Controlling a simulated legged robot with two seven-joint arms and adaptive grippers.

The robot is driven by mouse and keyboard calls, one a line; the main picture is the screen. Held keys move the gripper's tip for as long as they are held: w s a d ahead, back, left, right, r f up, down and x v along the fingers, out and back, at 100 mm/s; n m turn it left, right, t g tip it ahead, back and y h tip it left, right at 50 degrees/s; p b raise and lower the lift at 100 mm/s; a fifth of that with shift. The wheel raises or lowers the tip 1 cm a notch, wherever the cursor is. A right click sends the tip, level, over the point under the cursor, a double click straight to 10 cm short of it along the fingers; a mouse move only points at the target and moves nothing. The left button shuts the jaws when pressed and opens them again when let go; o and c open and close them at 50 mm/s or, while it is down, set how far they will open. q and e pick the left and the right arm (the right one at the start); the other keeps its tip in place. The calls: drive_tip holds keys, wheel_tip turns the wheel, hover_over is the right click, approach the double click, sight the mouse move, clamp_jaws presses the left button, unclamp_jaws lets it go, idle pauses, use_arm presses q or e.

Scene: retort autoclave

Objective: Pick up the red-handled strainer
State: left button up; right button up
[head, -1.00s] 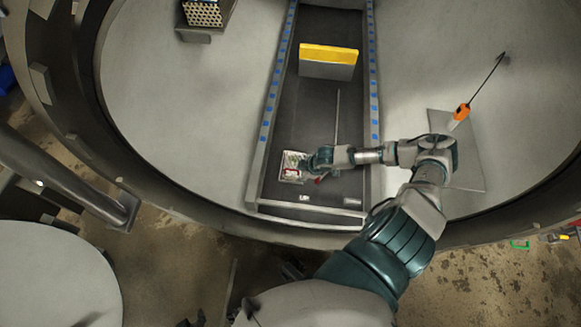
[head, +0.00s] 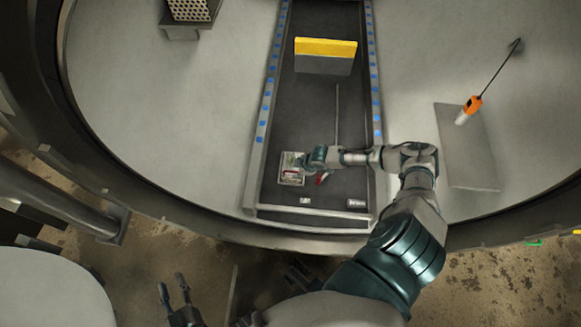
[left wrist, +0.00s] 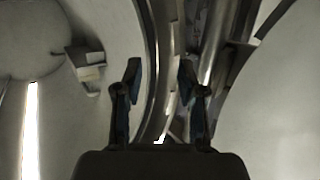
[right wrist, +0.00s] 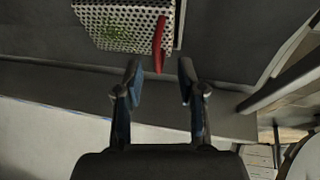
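The strainer is a perforated metal basket (head: 292,178) with green bits inside, on the dark conveyor-like bed near its front end. Its red handle (head: 322,178) shows at its right side. In the right wrist view the perforated strainer (right wrist: 115,38) is at the top, and the red handle (right wrist: 159,45) points down toward the gap between my fingers. My right gripper (right wrist: 160,75) is open and empty, with the handle end just beyond its fingertips. My left gripper (head: 174,287) is open and empty, away from the strainer, near the bottom of the head view; it also shows in the left wrist view (left wrist: 160,72).
A yellow-topped block (head: 325,56) stands farther back on the bed, and raised side rails (head: 266,110) flank it. A grey plate (head: 468,150) and an orange-handled probe (head: 474,104) lie to the right. A perforated block (head: 190,10) is at top left.

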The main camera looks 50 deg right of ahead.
sight(287, 175)
drive_tip(key=shift+w+d+f+b, duration=0.15)
drive_tip(key=shift+w+f+b, duration=0.15)
drive_tip(key=shift+f, duration=0.3)
drive_tip(key=shift+w+d+f+b, duration=0.15)
drive_tip(key=shift+f+b, duration=0.2)
drive_tip(key=shift+f, duration=0.25)
drive_tip(key=shift+w+a+f+b, duration=0.65)
drive_tip(key=shift+a+f, duration=0.15)
drive_tip(key=shift+f, duration=0.1)
drive_tip(key=shift+w+d, duration=0.1)
drive_tip(key=shift+d+f, duration=0.2)
drive_tip(key=shift+d, duration=0.25)
drive_tip(key=shift+d+f, duration=0.1)
drive_tip(key=shift+d, duration=0.05)
drive_tip(key=c, duration=0.3)
clamp_jaws()
drive_tip(key=shift+a, duration=0.3)
drive_tip(key=shift+a+r, duration=0.25)
drive_tip(key=shift+r, duration=0.1)
use_arm(q)
wheel_tip(287, 175, up, 6)
drive_tip(key=t+h, duration=0.1)
drive_tip(key=t, duration=0.4)
drive_tip(key=shift+w+r, duration=0.25)
drive_tip(key=shift+w, duration=0.1)
use_arm(e)
drive_tip(key=shift+d, duration=0.1)
